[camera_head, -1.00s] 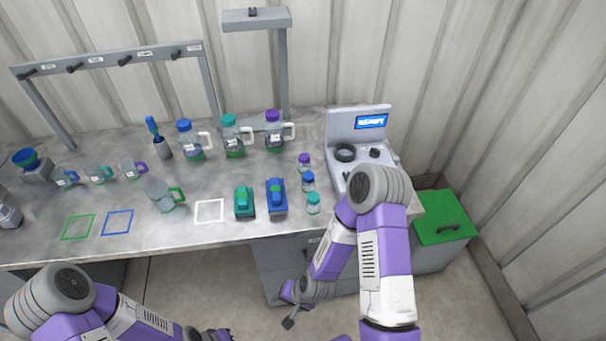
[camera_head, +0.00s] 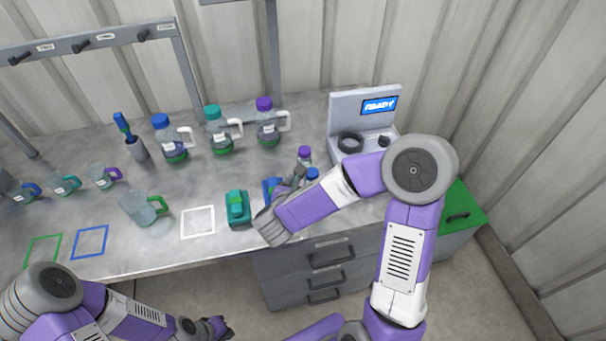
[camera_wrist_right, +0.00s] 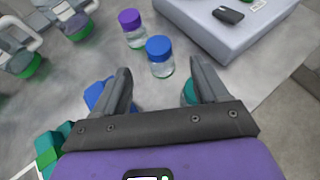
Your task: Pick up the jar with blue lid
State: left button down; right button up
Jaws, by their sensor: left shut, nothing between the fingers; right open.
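The jar with the blue lid (camera_wrist_right: 160,58) is a small clear jar standing upright on the bench, ahead of my right gripper in the right wrist view. In the head view only its blue lid (camera_head: 312,173) shows clearly, beside my right gripper (camera_head: 297,177). In the right wrist view the right gripper (camera_wrist_right: 160,88) is open and empty, its fingers on either side below the jar, apart from it. My left gripper (camera_head: 222,326) is low at the bottom of the head view, in front of the bench, shut and empty.
A purple-lidded jar (camera_wrist_right: 132,28) stands just behind and left of the blue one. A teal-lidded jar (camera_wrist_right: 188,92) is partly hidden by the right finger. A grey machine (camera_head: 362,125) stands to the right. Blue and green blocks (camera_head: 238,207) lie left of the gripper.

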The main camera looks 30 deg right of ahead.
aim_at(310, 177)
jog(key=shift+m, duration=0.4)
jog(key=x, duration=0.6)
jog(key=shift+w+d+f+b, duration=0.1)
jog(key=shift+w+f+b, duration=0.15)
jog(key=shift+b, duration=0.15)
jog(key=shift+w+d+f, duration=0.15)
jog(key=shift+w+d, duration=0.15)
jog(key=shift+d, duration=0.05)
jog(key=c, duration=1.2)
